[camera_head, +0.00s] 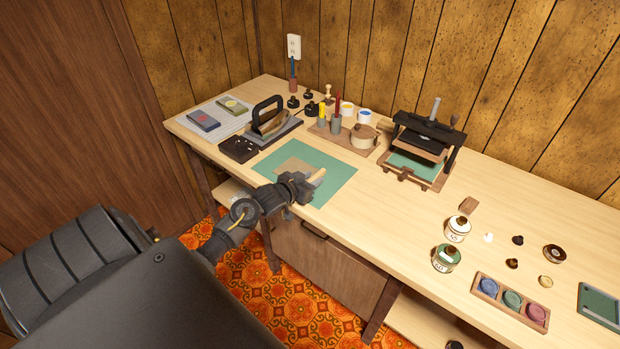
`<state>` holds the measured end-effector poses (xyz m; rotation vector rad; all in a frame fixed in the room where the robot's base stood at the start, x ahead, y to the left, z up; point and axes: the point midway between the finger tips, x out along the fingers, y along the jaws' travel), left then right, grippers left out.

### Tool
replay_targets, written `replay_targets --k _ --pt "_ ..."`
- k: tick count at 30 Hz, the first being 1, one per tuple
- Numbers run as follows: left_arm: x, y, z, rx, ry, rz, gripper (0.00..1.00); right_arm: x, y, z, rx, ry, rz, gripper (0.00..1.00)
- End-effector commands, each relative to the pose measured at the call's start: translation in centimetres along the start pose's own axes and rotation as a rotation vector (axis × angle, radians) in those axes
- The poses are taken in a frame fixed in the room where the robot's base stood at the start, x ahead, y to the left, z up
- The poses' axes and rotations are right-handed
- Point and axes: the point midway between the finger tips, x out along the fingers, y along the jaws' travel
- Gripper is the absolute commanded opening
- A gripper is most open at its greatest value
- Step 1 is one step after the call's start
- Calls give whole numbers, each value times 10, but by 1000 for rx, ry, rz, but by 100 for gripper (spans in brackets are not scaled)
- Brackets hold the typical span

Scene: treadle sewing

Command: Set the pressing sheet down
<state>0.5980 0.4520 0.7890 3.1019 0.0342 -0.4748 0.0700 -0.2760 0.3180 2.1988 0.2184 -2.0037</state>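A flat tan sheet (292,165), which looks like the pressing sheet, shows over the green mat (332,165) at the front left of the bench. Its near edge is partly hidden by my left gripper. My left gripper (317,180) is over the front part of the mat, at the sheet's near right side. A small cream-coloured piece shows at its tips; I cannot tell whether this is a fingertip or something held. I cannot tell whether the sheet is gripped or lies flat on the mat. My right gripper is not in view.
A small press (427,140) stands right of the mat. Behind the mat are a wooden rack (343,136) with pots and a black-handled tool (268,120). Jars (447,258) and a tray of coloured pads (510,299) are at right. Bare bench lies between mat and jars.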

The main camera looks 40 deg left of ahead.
Motion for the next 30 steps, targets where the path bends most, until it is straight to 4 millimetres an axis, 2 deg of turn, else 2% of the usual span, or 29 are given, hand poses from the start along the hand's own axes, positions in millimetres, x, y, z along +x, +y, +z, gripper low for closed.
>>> replay_targets --k 5,15,21,30 --pt "-10 0 -2 1 -1 0 36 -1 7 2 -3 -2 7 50" --pt "-80 0 -2 1 -1 1 36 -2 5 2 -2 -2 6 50" --pt "-110 0 -2 1 -1 0 36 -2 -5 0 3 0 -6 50" --pt "-122 1 -1 0 -4 -1 36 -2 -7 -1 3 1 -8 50"
